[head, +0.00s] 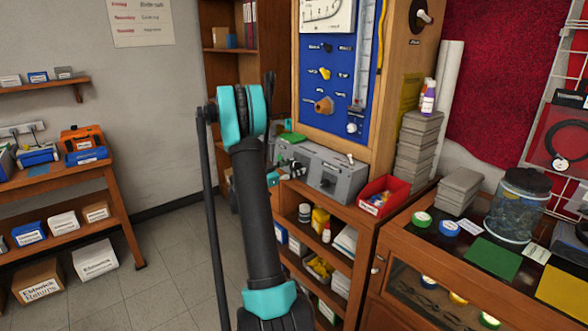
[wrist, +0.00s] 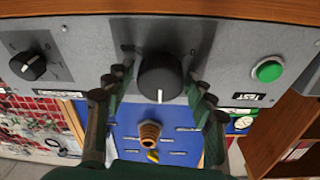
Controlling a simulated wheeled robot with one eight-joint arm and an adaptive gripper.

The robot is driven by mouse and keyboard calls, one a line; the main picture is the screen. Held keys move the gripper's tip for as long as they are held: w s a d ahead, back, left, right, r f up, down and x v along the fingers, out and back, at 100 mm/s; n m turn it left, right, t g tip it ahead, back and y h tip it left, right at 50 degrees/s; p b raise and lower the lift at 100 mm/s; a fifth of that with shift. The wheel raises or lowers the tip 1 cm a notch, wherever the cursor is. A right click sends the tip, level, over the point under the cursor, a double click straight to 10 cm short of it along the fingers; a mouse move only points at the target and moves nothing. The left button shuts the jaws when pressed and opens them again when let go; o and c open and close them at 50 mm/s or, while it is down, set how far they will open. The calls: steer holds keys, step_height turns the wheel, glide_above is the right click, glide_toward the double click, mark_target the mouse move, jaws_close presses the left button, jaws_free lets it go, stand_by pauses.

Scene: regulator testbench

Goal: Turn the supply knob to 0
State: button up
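A black round knob (wrist: 160,75) sits on a grey panel (wrist: 225,45) in the middle of the wrist view. Its white line points to the bottom of the picture. My gripper (wrist: 156,82) is open, with one dark green finger on each side of this knob and small visible gaps to it. A second black knob (wrist: 27,66) is at the left of the panel, its mark pointing to the lower left. The label lettering is too small to tell which knob is the supply knob. In the head view the grey box (head: 348,172) is partly hidden by my arm.
A green button (wrist: 268,71) is right of the middle knob, above a TEST label (wrist: 249,96). A blue board (head: 338,95) with fittings stands above the box. A red bin (head: 384,196) and stacked grey blocks (head: 418,150) are to the right.

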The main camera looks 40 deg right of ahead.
steer(key=c, duration=0.8)
steer(key=shift+n, duration=0.5)
steer(key=n+t, duration=0.1)
steer(key=n, duration=0.1)
steer(key=n+t, duration=0.1)
steer(key=n, duration=0.2)
steer(key=shift+n, duration=0.3)
steer(key=n+t+y, duration=0.1)
steer(key=n, duration=0.5)
steer(key=n+y, duration=0.1)
steer(key=n, duration=0.6)
steer(key=shift+t, duration=0.4)
steer(key=n, duration=0.3)
steer(key=n+y, duration=0.1)
steer(key=n, duration=0.2)
steer(key=shift+w+a+f+y, duration=0.1)
steer(key=shift+y, duration=0.2)
steer(key=shift+n, duration=0.4)
